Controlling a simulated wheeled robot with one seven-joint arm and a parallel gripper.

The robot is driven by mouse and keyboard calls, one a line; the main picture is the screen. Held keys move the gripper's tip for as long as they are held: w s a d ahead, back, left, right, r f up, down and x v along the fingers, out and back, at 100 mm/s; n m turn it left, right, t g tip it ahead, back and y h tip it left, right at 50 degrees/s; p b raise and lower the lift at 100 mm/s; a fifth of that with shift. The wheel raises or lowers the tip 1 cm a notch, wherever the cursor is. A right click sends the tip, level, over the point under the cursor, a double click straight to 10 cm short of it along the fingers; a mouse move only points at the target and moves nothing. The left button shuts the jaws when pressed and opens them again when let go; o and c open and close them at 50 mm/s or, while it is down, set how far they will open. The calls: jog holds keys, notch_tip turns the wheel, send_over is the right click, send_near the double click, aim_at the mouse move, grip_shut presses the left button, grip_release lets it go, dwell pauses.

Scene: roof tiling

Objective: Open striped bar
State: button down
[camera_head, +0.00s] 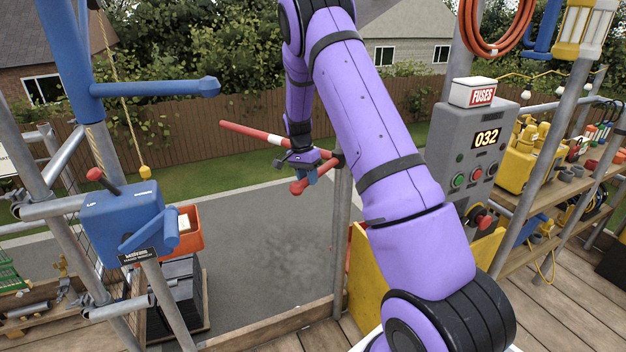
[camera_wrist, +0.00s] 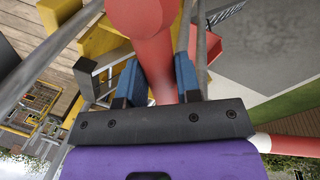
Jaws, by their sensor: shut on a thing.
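The striped bar (camera_head: 253,133), red and white, reaches out to the left over the grey ground in the head view and slants up toward its free end. Its white and red part also shows at the lower right of the wrist view (camera_wrist: 290,145). My gripper (camera_head: 309,176) is at the bar's near end by the grey upright post. In the wrist view its blue fingers (camera_wrist: 158,82) stand on both sides of a red handle (camera_wrist: 162,70) with a rounded end, shut on it.
A blue winch box (camera_head: 122,222) on a scaffold pole stands at the left, with an orange bin (camera_head: 186,234) and dark stacked tiles (camera_head: 175,290) behind it. A grey control panel (camera_head: 471,150) reading 032 stands at the right. A yellow panel (camera_head: 366,285) is below my arm. The ground beyond is clear.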

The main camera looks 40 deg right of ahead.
jog(key=shift+w, duration=0.2)
jog(key=c, duration=0.8)
grip_release()
jog(key=shift+r, duration=0.1)
notch_tip(320, 180, up, 10)
jog(key=w, duration=0.2)
jog(key=shift+a+r, duration=0.2)
jog(key=shift+a, duration=0.1)
